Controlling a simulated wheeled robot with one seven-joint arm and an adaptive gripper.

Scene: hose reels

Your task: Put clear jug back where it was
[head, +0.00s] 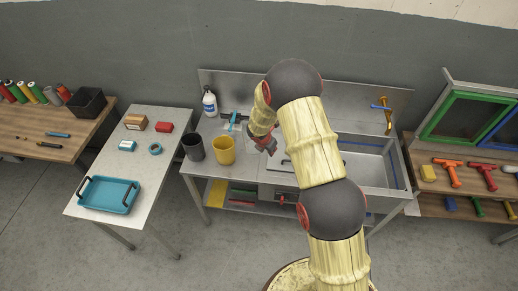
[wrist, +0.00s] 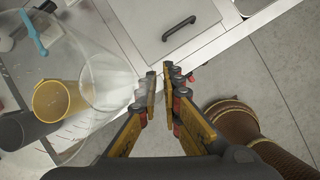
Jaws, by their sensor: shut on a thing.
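My gripper (wrist: 162,88) is shut on the clear jug (wrist: 105,72), which shows see-through at the left of the fingers in the wrist view. A narrow gap shows between the fingertips, and the exact part of the jug they grip is hard to make out. In the head view my gripper (head: 266,145) is low over the sink bench, right of the yellow container. There the jug cannot be clearly told apart from the gripper and bench. Whether its base touches the bench cannot be told.
A yellow container (head: 224,151) and a dark grey container (head: 193,148) stand on the left of the steel bench (head: 242,181). A blue-handled tool (head: 232,121) and a white bottle (head: 209,104) are behind. A sink basin and brass tap (head: 388,119) are right. A side table (head: 107,164) holds a blue tray.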

